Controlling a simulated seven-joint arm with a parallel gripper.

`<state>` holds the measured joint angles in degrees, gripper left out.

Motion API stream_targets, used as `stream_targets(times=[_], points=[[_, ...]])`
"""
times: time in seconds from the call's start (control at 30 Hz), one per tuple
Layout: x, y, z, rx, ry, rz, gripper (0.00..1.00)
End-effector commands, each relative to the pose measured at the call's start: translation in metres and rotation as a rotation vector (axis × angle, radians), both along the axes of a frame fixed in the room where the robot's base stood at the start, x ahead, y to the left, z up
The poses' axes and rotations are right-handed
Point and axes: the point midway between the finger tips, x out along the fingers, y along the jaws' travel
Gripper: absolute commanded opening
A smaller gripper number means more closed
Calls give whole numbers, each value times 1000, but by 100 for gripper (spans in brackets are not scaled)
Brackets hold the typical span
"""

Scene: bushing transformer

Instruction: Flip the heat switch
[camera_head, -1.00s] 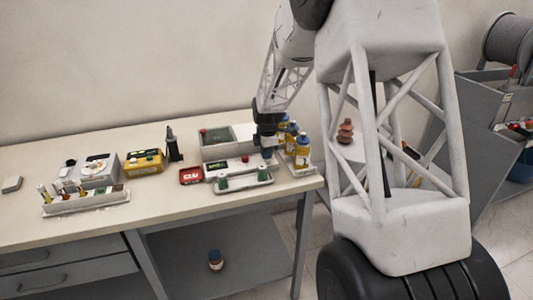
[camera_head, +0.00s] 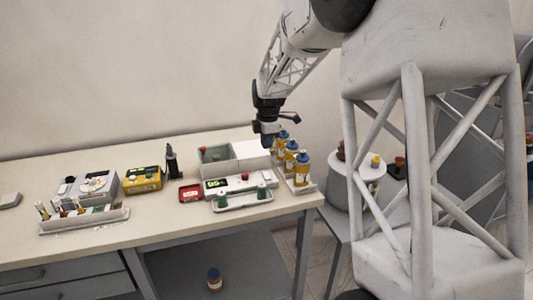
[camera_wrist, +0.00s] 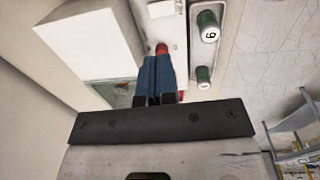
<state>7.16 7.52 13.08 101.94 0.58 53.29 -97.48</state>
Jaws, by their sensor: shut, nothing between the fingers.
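A low white unit (camera_head: 230,184) with a lit green display stands near the right end of the bench. A red knob (camera_head: 245,177) sits on its top, right of the display. In the wrist view a red knob (camera_wrist: 162,48) shows just beyond my fingertips, near a white label too small to read surely. I cannot tell which control is the heat switch. My gripper (camera_head: 267,141) is shut and empty, above and behind the unit near the white-lidded box. Its blue fingers (camera_wrist: 157,62) are together in the wrist view and hide part of the unit.
A tray (camera_head: 240,203) with two green-capped vials lies in front of the unit. A rack (camera_head: 300,186) of yellow bottles with blue caps stands close right of my gripper. A grey box (camera_head: 215,168) with a white lid (camera_head: 251,151) stands behind the unit.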

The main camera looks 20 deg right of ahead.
Motion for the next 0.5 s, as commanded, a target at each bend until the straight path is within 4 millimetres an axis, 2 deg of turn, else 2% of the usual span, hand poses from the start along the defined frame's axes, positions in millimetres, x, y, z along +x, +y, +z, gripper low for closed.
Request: stream_targets(times=[0.2,0.5], points=[[-1,0,15,0,0,0,0],[-1,0,17,0,0,0,0]])
